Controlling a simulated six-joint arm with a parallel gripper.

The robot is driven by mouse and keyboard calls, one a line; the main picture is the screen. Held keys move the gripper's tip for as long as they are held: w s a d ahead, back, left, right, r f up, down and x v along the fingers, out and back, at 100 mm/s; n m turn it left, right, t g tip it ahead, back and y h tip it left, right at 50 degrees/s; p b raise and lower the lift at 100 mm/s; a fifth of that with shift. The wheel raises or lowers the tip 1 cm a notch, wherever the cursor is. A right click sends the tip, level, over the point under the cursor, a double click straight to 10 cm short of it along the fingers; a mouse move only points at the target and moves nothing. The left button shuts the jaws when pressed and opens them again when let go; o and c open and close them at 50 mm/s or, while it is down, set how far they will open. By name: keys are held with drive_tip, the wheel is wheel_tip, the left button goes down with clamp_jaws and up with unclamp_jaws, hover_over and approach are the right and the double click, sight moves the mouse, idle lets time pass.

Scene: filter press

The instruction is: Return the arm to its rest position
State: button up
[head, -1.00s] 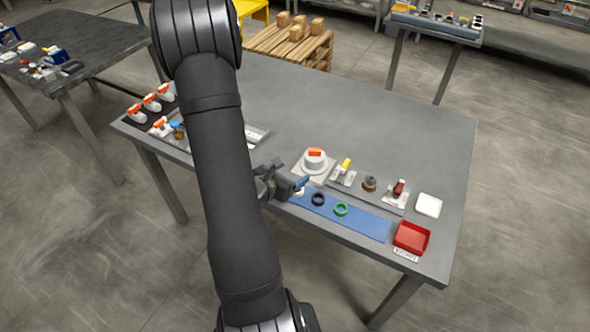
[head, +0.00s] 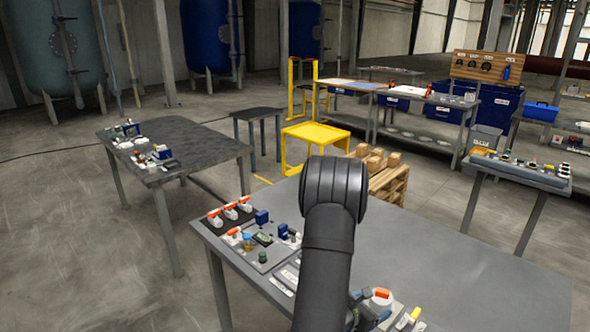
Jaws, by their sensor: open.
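My arm rises through the lower middle of the head view, in front of the grey work table (head: 470,280). My gripper (head: 369,309) shows only in part at the bottom edge, just right of the forearm. Its fingers look apart and I see nothing held between them. It is close to a white round part with an orange top (head: 381,298) on the table. How far the gripper is from that part is hard to tell. The forearm hides some of the table behind it.
White-and-orange valves (head: 230,211) and small blue parts stand at the table's left end. A yellow-handled fitting (head: 414,314) is at the bottom edge. A yellow stand (head: 316,135) and wooden pallet (head: 388,183) are behind. The table's right half is clear.

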drive_tip(key=x, duration=0.2)
drive_tip(key=shift+w+d+f, duration=0.2)
drive_tip(key=shift+d+f, duration=0.05)
drive_tip(key=shift+f, duration=0.05)
drive_tip(key=shift+a+r, duration=0.1)
drive_tip(key=shift+r, duration=1.15)
